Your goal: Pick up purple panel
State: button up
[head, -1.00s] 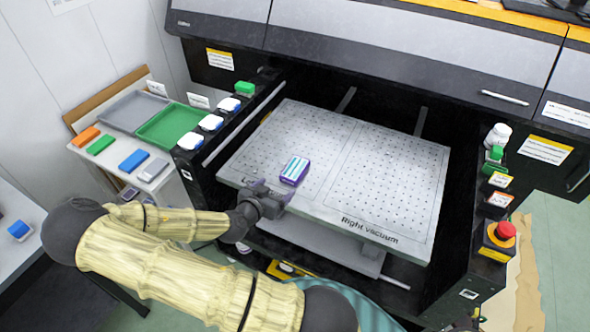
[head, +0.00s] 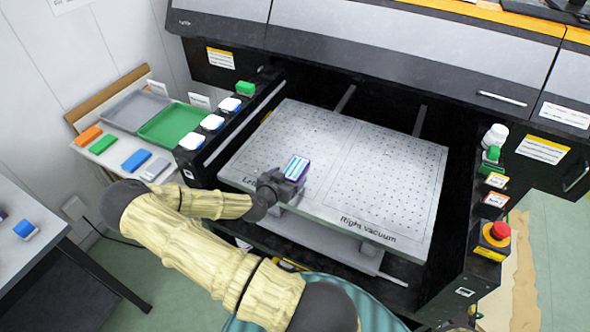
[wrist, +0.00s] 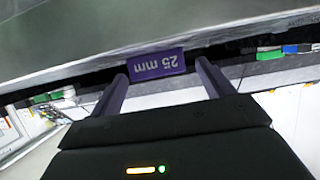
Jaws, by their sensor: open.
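The purple panel (head: 297,169) has a light striped top and lies on the perforated vacuum table, left of its middle near the front. In the wrist view its purple edge (wrist: 157,64), marked "25 mm", shows upside down just beyond and between my two fingers. My gripper (head: 286,182) is at the panel's near side in the head view. It also shows in the wrist view (wrist: 160,82), open, with one finger at each side of the panel's edge and nothing held. Whether the fingers touch the panel cannot be told.
The vacuum table (head: 385,180) is otherwise clear. Black machine walls flank it, with white switches (head: 212,122) on the left and a red emergency button (head: 499,231) on the right. A green tray (head: 172,125) and several coloured blocks lie on the left side table.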

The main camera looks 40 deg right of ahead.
aim_at(293, 171)
jog(key=x, duration=0.2)
jog(key=p+x, duration=0.1)
jog(key=shift+w+d+r, duration=0.2)
jog(key=shift+d+r, duration=0.05)
jog(key=shift+d, duration=0.25)
jog(key=shift+w+d+f, duration=0.1)
jog(key=shift+d+f, duration=0.1)
jog(key=c, duration=1.1)
jog(key=shift+c, duration=0.3)
notch_tip(293, 171, up, 10)
jog(key=shift+r+b, duration=0.1)
jog(key=shift+b, duration=0.6)
